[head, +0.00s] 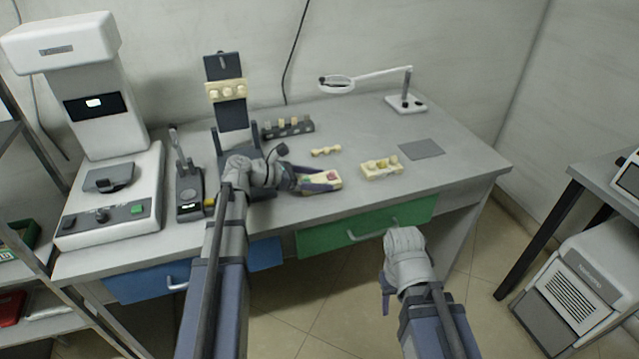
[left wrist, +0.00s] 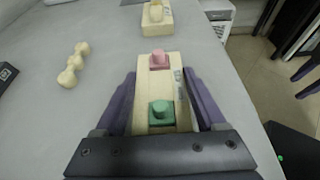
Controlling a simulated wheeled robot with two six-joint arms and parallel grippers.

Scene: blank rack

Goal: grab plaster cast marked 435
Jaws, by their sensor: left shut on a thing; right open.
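A cream plaster cast (head: 333,178) with a pink knob and a green knob on top is between the fingers of my left gripper (head: 318,184), near the table's front edge. In the left wrist view the same cast (left wrist: 152,88) lies lengthwise between the two purple fingers of my left gripper (left wrist: 160,105), which are shut on its sides. Dark marks show on its right side, but I cannot read them. A second cream cast (head: 374,173) lies to the right; it also shows in the left wrist view (left wrist: 153,27). My right gripper (head: 386,290) is open and empty, in front of the table.
A knobbly cream piece (head: 326,151) lies behind the held cast. A dark upright stand (head: 232,115) bears a cream block (head: 227,91). A dark rack (head: 288,130), a grey mat (head: 421,149) and a magnifier lamp (head: 405,103) are on the table (head: 460,165). Its right end is clear.

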